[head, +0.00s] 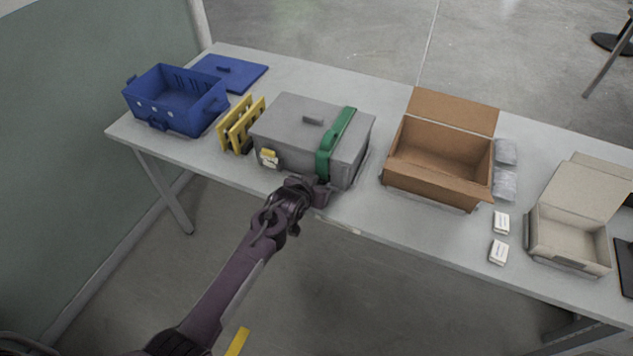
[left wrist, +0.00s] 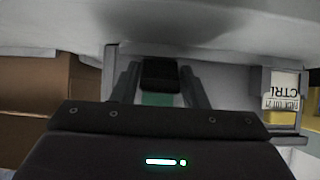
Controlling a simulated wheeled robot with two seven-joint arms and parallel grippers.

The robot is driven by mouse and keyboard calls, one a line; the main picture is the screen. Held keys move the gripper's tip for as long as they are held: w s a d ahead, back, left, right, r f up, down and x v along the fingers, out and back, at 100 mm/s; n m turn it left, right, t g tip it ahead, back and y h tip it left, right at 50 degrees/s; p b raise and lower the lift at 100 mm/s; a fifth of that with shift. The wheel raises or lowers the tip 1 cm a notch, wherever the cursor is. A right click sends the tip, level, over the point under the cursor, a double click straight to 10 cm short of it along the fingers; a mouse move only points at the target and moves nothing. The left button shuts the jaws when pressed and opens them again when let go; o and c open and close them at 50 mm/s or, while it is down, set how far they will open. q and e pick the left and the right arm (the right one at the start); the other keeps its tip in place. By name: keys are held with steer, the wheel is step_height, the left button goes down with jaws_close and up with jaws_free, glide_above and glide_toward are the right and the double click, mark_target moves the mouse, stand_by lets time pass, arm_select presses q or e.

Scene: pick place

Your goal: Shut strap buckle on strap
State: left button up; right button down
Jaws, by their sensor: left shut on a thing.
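A grey lidded box (head: 285,125) stands near the table's front edge. A green strap (head: 338,135) runs over its lid and down its front; a bit of green shows in the left wrist view (left wrist: 157,99). My left gripper (head: 318,190) is at the lower front of the box, by the strap's lower end. In the left wrist view its two fingers (left wrist: 160,88) are closed on a dark block, the strap buckle (left wrist: 160,73), in line with the strap. In the head view the gripper hides the buckle. My right gripper is not in view.
A blue crate (head: 160,118), its blue lid (head: 238,72) and a yellow rack (head: 238,128) stand left of the box. An open cardboard box (head: 425,180) is to the right, then small white boxes (head: 501,222) and a beige carton (head: 568,252). A label (left wrist: 283,91) sits on the grey box's front.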

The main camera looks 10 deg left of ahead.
arm_select(q)
steer(key=o, duration=0.9)
steer(key=v, duration=0.7)
steer(key=shift+s+r, duration=0.2)
steer(key=shift+s, duration=0.05)
